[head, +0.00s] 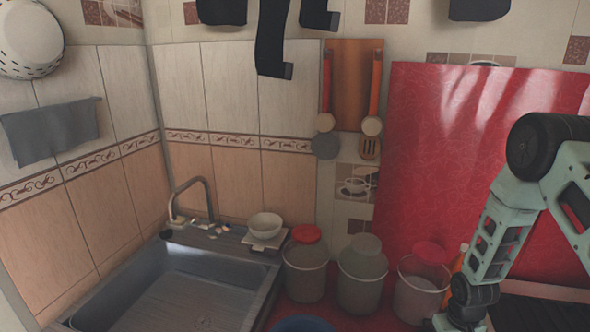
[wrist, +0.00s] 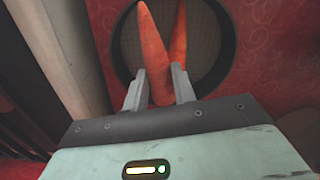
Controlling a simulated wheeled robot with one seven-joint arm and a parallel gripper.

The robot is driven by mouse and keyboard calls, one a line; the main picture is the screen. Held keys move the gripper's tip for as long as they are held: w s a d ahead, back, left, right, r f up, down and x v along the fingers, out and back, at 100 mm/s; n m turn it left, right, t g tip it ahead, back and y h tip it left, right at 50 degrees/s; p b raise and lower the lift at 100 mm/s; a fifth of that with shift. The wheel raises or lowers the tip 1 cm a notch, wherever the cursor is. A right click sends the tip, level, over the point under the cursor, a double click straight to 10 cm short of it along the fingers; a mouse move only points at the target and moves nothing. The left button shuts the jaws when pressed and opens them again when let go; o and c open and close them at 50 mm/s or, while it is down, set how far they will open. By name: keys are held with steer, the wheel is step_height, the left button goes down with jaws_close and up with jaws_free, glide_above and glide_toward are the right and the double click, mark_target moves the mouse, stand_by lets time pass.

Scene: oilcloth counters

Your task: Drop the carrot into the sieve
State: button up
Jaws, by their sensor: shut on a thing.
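My gripper (wrist: 158,84) is shut on an orange carrot (wrist: 152,48) in the wrist view. The carrot's narrow end points up the picture, past the fingertips. A round dark-rimmed thing with a grey mesh-like inside, which looks like the sieve (wrist: 229,48), lies behind the carrot in that view. A second orange, carrot-like shape (wrist: 179,42) shows just right of the held carrot, over the sieve; I cannot tell whether it lies inside. The height of the held carrot above the sieve is unclear. In the head view the sieve and fingertips are not clearly visible.
Red oilcloth (wrist: 268,60) surrounds the sieve. In the head view, several buckets, one of them (head: 305,272) beside the sink (head: 180,300), stand along the back. A white bowl (head: 265,226) sits at the sink's corner. A blue rim (head: 303,323) shows at the bottom edge.

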steer(key=shift+f, duration=0.7)
steer(key=o, duration=1.1)
steer(key=shift+c, duration=0.2)
steer(key=shift+r, duration=0.1)
step_height(320, 180, up, 17)
steer(key=b, duration=0.4)
steer(key=shift+r, duration=0.15)
